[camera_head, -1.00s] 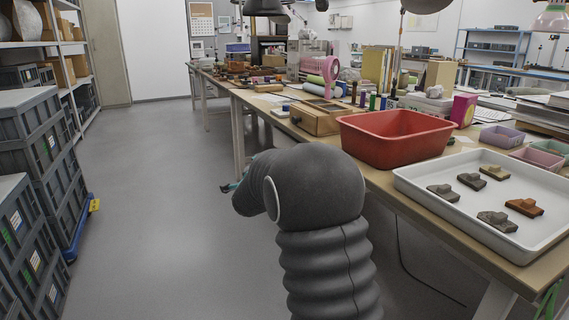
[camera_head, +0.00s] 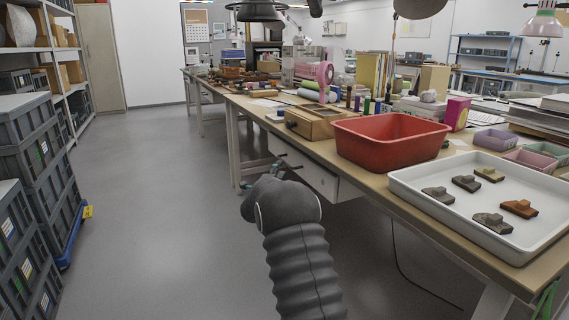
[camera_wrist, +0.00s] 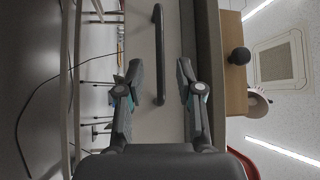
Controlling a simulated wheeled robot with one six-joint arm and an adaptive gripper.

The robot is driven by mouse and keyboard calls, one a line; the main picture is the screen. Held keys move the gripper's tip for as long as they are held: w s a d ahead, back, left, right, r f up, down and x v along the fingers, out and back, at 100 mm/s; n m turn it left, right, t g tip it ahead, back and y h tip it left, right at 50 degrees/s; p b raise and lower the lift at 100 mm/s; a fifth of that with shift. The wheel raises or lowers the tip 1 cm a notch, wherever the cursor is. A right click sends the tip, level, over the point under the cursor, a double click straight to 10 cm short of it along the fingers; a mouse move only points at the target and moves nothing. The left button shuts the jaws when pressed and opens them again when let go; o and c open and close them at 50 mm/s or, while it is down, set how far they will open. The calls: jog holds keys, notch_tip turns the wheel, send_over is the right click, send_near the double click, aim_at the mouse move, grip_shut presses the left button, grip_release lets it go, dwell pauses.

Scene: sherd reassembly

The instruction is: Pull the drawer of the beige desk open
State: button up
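The beige desk (camera_head: 386,197) runs along the right side of the head view. Its pale drawer front (camera_head: 321,184) shows below the top and looks shut. In the wrist view the drawer front (camera_wrist: 140,100) fills the middle, with a long dark bar handle (camera_wrist: 158,55) on it. My gripper (camera_wrist: 159,72) is open, one finger on each side of the handle, with a gap to each. Whether the fingertips reach the handle's depth is unclear. In the head view my gripper (camera_head: 270,172) is beside the drawer, partly hidden by my wrist.
On the desk top are a red tub (camera_head: 388,140), a white tray (camera_head: 450,215) with several sherds, and a wooden box (camera_head: 315,122) above the drawer. Grey crates (camera_head: 40,165) are stacked at the left. The floor (camera_head: 150,210) between is clear.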

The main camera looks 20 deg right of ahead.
aim_at(285, 163)
jog(key=shift+x, duration=2.9)
grip_shut()
